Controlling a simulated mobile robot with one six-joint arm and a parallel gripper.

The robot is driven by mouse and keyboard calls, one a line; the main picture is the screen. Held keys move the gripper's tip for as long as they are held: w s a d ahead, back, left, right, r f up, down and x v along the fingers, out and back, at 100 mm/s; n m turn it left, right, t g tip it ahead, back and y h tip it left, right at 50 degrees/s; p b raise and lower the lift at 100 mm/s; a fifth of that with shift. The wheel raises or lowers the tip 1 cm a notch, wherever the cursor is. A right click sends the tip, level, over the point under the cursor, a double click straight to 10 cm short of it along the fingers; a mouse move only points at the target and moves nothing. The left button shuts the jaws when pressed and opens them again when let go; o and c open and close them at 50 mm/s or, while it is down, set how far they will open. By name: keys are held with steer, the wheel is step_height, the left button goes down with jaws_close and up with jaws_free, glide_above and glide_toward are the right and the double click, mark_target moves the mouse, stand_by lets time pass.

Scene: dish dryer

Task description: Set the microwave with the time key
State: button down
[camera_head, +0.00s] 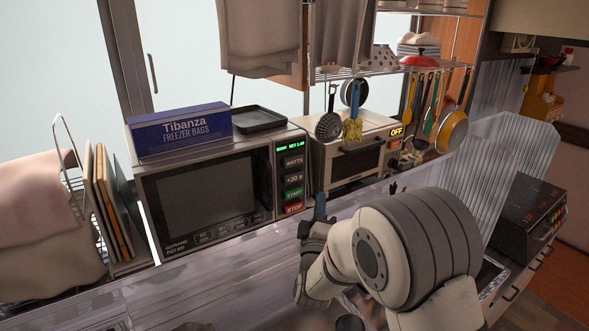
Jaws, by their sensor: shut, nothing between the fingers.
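The microwave (270,185) stands on the counter, its dark door facing me and shut. Its control panel is on the right side, with a small green-lit display (290,143) at the top. Below it are a WATTS key (293,161), the +30 S time key (294,178), a green START key (294,193) and a red STOP key (294,208). The small display text is hard to read. My gripper (320,206) is shut and empty, with its tip pointing up. In the picture it is just right of the STOP key, apart from the panel, and covers no key.
A blue freezer bag box (180,130) and a black tray (259,119) lie on the microwave. A toaster oven (357,160) stands to its right, with utensils (328,125) hanging above. Boards (105,195) stand at the left. A clear ribbed panel (510,160) rises at the right.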

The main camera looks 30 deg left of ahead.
stand_by(0.4)
steer(key=p, duration=0.2)
glide_toward(300, 172)
steer(key=w+r, duration=0.2)
steer(key=w, duration=0.1)
steer(key=shift+w+a+r+b, duration=0.1)
steer(key=shift+w+a+b, duration=0.25)
steer(key=shift+a+b, duration=0.1)
stand_by(0.6)
steer(key=shift+a+b, duration=0.1)
steer(key=shift+b, duration=0.25)
stand_by(0.8)
steer(key=shift+w+a, duration=0.1)
steer(key=shift+a, duration=0.05)
steer(key=shift+a+b, duration=0.1)
steer(key=shift+b, duration=0.2)
